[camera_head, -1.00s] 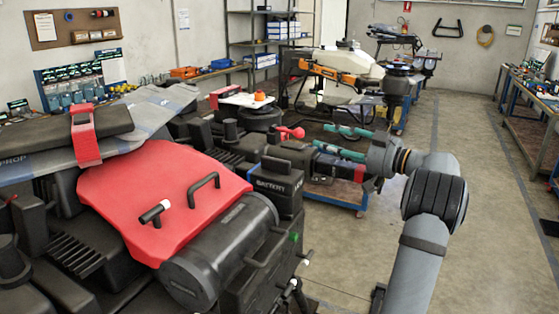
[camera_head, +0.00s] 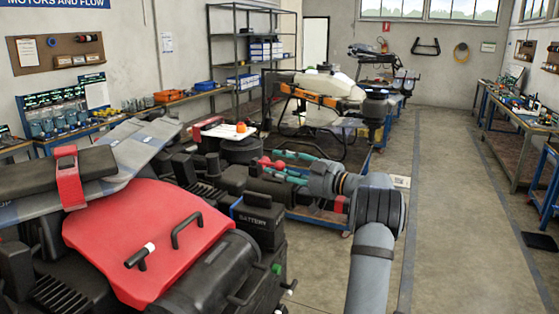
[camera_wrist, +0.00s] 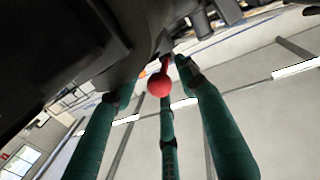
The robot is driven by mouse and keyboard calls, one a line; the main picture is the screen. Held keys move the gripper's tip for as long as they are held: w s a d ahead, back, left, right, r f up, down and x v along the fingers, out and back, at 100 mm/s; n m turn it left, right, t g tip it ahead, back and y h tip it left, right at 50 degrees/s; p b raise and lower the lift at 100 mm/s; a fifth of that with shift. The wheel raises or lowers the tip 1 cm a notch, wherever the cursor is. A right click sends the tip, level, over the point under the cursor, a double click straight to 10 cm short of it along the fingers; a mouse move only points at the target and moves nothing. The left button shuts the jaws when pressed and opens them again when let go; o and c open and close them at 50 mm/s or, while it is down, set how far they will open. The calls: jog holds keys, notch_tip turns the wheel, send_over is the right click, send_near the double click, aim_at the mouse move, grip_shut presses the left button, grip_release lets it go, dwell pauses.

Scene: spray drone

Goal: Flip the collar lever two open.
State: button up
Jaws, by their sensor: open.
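A red lever with a round ball end (camera_head: 279,165) sits on the side of the dark drone body, among black fittings. In the wrist view the red ball (camera_wrist: 159,85) hangs on a short red stem below a large dark part (camera_wrist: 60,50). My gripper (camera_head: 274,162) has long teal fingers spread apart and reaches in from the right. In the wrist view its fingers (camera_wrist: 150,85) are open around the red ball, with one finger just below it. I cannot tell whether any finger touches the lever. No collar number can be read.
The drone's red cover (camera_head: 145,235) with black handles fills the lower left. A black battery box (camera_head: 258,220) stands just left of my arm. A blue-framed cart (camera_head: 320,222) stands behind my arm.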

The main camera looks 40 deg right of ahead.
jog(key=shift+c, duration=1)
jog(key=c, duration=0.8)
grip_shut()
